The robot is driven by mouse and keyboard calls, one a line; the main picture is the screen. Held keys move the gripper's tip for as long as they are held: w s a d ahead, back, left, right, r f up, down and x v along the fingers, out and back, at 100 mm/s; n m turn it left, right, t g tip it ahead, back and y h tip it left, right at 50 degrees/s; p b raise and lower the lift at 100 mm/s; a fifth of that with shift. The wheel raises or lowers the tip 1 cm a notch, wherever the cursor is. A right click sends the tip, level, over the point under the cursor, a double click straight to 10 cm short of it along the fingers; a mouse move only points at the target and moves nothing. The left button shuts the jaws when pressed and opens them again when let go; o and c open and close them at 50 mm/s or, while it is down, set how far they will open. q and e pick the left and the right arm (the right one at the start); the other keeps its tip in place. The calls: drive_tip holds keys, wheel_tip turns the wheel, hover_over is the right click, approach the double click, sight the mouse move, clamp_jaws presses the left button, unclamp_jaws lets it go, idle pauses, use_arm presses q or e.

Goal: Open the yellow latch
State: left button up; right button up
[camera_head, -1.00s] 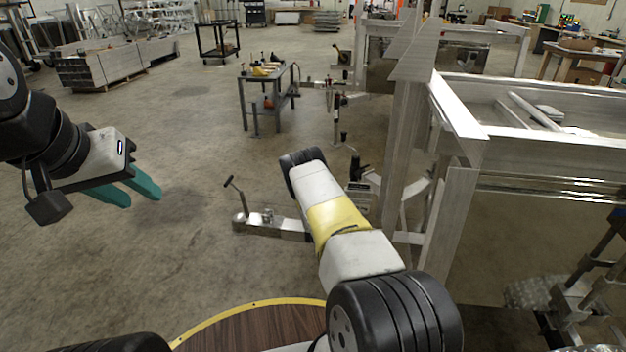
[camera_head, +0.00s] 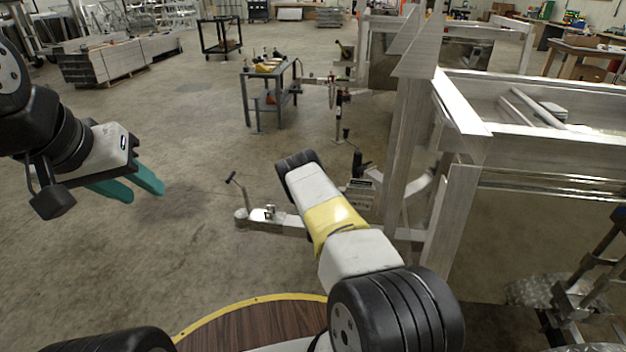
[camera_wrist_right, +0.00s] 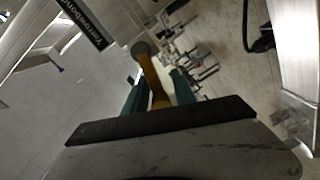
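The yellow latch (camera_wrist_right: 152,72) shows in the right wrist view as an orange-yellow bar with a dark round end. My right gripper (camera_wrist_right: 158,82) has its two teal fingers apart, one on each side of the bar. A pale gap shows between the bar and the right-hand finger. I cannot tell whether the left-hand finger touches it. In the head view the latch and the right gripper are hidden. My left gripper (camera_head: 146,195) is open and empty over bare floor at the left.
An aluminium trailer frame (camera_head: 463,195) stands at the right, its hitch bar (camera_head: 277,222) reaching left past my right arm. A grey tool table (camera_head: 262,88) and a black cart (camera_head: 220,38) stand farther back. The floor at left is clear.

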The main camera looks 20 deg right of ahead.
drive_tip(key=shift+w+a+r, duration=0.15)
drive_tip(key=shift+r, duration=0.05)
drive_tip(key=v, duration=0.8)
drive_tip(key=shift+d, duration=0.3)
